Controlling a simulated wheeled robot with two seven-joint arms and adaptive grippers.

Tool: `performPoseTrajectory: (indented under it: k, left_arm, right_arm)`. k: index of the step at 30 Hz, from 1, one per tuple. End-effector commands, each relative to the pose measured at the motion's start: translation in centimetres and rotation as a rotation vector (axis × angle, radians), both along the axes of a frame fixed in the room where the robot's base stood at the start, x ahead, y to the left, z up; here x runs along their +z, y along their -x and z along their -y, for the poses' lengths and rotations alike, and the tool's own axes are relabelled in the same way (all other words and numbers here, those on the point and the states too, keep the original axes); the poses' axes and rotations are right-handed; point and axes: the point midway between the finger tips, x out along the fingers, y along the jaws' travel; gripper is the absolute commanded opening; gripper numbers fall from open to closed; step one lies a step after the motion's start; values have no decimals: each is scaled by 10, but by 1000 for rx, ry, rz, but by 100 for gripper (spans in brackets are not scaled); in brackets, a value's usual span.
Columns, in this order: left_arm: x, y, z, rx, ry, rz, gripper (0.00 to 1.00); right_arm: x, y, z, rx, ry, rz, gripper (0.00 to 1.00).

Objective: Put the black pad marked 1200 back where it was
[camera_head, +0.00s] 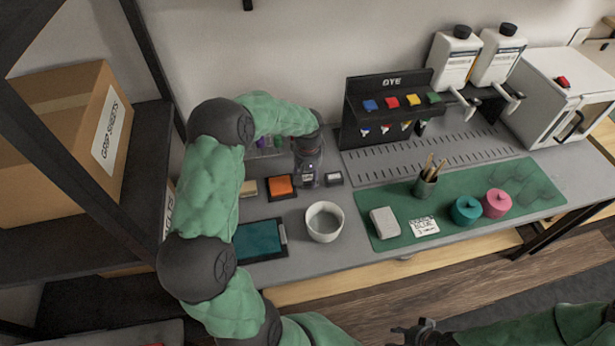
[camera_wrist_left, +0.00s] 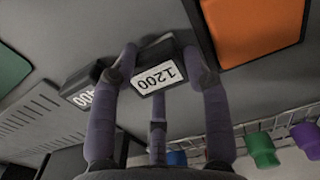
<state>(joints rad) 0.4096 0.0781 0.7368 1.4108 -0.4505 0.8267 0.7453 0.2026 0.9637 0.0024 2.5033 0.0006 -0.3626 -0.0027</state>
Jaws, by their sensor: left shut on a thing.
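My left gripper (camera_head: 308,176) is shut on the black pad marked 1200 (camera_wrist_left: 153,76). In the left wrist view its fingertips (camera_wrist_left: 160,72) press the pad from both sides, and the white label faces the camera. The pad is low over or on the grey bench; I cannot tell if it touches. In the head view the fingers mostly hide it. A second black pad (camera_wrist_left: 80,92), its label partly hidden and ending in 00, sits close beside the left finger. My right gripper (camera_head: 418,330) is at the bottom of the head view, its jaws unclear.
An orange pad in a dark tray (camera_head: 280,187) lies left of my left gripper. A white bowl (camera_head: 324,222) and a teal tray (camera_head: 260,241) are nearer. The green mat (camera_head: 385,243) carries several items. The dye rack (camera_head: 390,82) stands behind to the right.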

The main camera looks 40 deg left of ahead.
Motion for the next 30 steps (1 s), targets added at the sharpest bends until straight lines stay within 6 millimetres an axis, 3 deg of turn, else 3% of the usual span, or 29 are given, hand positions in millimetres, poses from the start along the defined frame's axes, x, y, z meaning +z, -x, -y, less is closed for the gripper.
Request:
performPoseTrajectory:
  k: [2, 3, 5, 23, 30]
  left_arm:
    - [-3, 0, 0, 0, 1, -1, 12]
    - [-3, 0, 0, 0, 1, -1, 53]
    - [-3, 0, 0, 0, 1, -1, 70]
    - [-2, 0, 0, 0, 1, -1, 71]
    - [26, -1, 0, -1, -1, 2, 71]
  right_arm:
    - [-2, 0, 0, 0, 0, 0, 40]
    - [-2, 0, 0, 0, 0, 0, 40]
    - [-1, 0, 0, 0, 0, 0, 40]
    - [-1, 0, 0, 0, 0, 0, 40]
    - [12, 0, 0, 0, 0, 0, 40]
